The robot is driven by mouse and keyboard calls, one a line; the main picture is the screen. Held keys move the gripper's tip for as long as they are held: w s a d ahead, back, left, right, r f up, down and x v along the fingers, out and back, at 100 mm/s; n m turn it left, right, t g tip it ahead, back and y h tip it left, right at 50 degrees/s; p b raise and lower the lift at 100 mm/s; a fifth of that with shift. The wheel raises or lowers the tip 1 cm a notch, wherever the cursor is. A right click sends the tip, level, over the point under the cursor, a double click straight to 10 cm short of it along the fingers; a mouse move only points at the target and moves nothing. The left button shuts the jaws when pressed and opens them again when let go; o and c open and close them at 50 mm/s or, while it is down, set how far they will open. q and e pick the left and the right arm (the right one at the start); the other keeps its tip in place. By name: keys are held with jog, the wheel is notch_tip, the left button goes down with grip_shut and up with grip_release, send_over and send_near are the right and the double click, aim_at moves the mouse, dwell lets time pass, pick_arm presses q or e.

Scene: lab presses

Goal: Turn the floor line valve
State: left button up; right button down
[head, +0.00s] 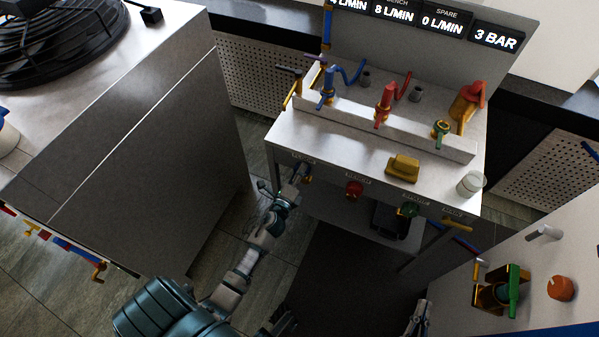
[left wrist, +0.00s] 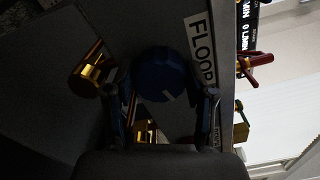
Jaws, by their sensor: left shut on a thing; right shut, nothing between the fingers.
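The floor line valve shows in the left wrist view as a round dark blue knob (left wrist: 158,72) with a pale pointer mark, beside a white label reading FLOOR (left wrist: 201,50). My left gripper (left wrist: 168,95) has one finger on each side of this knob and is shut on it. In the head view my left gripper (head: 298,172) is at the left end of the bench's front panel and hides the knob. My right gripper (head: 418,318) is low at the bottom edge, apart from the bench, shut and empty.
The bench front also has a red knob (head: 354,189) and a green knob (head: 408,209). Blue and red taps (head: 385,104) stand on top, with a yellow block (head: 402,168) and a white cup (head: 470,184). A grey cabinet (head: 130,140) stands left. Displays (head: 440,22) are behind.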

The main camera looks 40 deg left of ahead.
pick_arm(q)
jog(key=shift+s+f+n+p, duration=0.1)
jog(key=shift+f+n+p, duration=0.15)
jog(key=shift+n, duration=1.35)
jog(key=shift+f+n+p, duration=0.1)
jog(key=shift+n+p, duration=0.15)
jog(key=shift+n, duration=1.35)
pick_arm(e)
jog(key=shift+s+d+f+g+h, duration=0.15)
jog(key=shift+f+g+h, duration=0.15)
jog(key=shift+f+g, duration=0.9)
pick_arm(q)
jog(key=shift+f, duration=0.1)
pick_arm(e)
jog(key=shift+f, duration=0.25)
pick_arm(q)
jog(key=o, duration=1.2)
jog(key=shift+c, duration=0.2)
jog(key=shift+r, duration=0.2)
jog(key=v, duration=1.1)
jog(key=shift+s, duration=0.4)
jog(key=shift+d+f, duration=0.1)
jog(key=shift+d, duration=0.05)
